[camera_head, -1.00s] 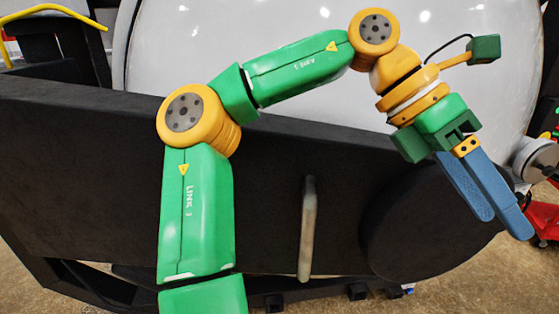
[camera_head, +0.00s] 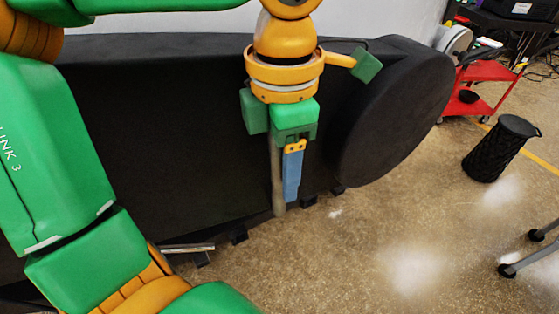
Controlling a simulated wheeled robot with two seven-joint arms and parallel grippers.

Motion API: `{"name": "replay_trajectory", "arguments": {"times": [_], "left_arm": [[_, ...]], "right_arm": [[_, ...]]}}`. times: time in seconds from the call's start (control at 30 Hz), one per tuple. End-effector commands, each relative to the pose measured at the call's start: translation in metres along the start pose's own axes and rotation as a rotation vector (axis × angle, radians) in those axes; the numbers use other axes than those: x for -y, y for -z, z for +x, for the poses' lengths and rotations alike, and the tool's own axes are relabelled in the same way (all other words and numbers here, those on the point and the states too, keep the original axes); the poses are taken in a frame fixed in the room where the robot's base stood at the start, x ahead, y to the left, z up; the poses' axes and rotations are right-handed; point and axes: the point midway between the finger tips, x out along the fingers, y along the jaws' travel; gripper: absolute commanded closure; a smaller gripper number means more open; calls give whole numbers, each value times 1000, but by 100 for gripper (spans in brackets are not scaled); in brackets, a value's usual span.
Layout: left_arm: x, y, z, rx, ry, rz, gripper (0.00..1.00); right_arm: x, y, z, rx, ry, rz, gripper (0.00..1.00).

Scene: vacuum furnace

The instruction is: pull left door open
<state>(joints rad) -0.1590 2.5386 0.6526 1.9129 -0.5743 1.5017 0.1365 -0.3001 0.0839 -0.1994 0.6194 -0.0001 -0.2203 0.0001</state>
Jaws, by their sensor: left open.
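The dark door panel (camera_head: 160,130) fills the left and middle of the head view and ends in a thick rounded part (camera_head: 395,110) on the right. A grey upright bar handle (camera_head: 278,190) stands on its face, its upper part hidden by my gripper. My left gripper (camera_head: 291,192) points down at the handle, and its blue fingers overlap closely in this view. It is open. The visible finger lies just right of the handle; I cannot tell whether the handle is between the fingers or touched by them. My right gripper is not in view.
A black woven bin (camera_head: 502,147) stands on the floor at the right, near a red cart (camera_head: 486,85). Dark stand legs (camera_head: 530,253) show at the lower right edge. The speckled floor (camera_head: 400,235) right of the door is mostly clear.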

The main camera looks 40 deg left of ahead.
Motion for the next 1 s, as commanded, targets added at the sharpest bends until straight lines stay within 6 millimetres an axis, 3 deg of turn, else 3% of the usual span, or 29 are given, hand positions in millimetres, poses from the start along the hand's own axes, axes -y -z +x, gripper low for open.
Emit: {"name": "replay_trajectory", "arguments": {"times": [0.27, 0.5, 1.0], "left_arm": [[0, 0, 5, 1, 2, 0, 43], [0, 0, 5, 2, 2, 0, 100], [0, -1, 5, 5, 2, 0, 100]], "right_arm": [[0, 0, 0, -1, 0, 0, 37], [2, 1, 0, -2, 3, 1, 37], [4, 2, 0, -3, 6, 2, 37]]}}
